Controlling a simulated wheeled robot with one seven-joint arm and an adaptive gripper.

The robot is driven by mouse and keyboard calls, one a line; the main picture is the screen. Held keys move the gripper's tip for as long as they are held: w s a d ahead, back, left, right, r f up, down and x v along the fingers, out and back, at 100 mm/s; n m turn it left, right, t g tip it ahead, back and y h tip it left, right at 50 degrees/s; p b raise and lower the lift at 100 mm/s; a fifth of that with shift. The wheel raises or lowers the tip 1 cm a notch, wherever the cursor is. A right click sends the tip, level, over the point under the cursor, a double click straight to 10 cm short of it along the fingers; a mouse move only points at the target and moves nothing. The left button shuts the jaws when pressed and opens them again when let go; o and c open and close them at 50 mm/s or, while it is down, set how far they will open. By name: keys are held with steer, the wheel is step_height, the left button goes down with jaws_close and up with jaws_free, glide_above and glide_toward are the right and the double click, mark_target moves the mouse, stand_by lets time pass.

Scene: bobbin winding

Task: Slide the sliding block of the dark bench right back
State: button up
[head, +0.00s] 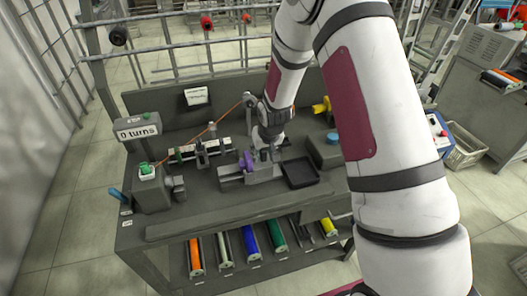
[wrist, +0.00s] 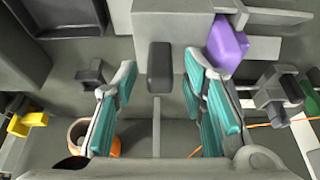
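The dark bench (head: 215,215) stands in the middle of the head view. On it is a grey fixture (head: 262,174), also in the wrist view (wrist: 180,20), with a purple part (head: 246,161) that shows at upper right in the wrist view (wrist: 227,45). A dark rounded block (wrist: 158,67) stands at the fixture's edge, above a thin straight line on the bench; it looks like the sliding block. My gripper (head: 266,151) is open, its teal-padded fingers (wrist: 160,80) on either side of this block, with gaps visible. In the head view, my gripper hides the block.
A black tray (head: 300,185) lies right of the fixture, a grey box (head: 325,153) behind it. A yellow part (wrist: 25,122) and an orange-rimmed cup (wrist: 77,132) are nearby.

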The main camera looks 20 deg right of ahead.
jaws_close()
steer(key=shift+d, duration=1.7)
jaws_free()
steer(key=shift+d, duration=0.15)
steer(key=v, duration=1.2)
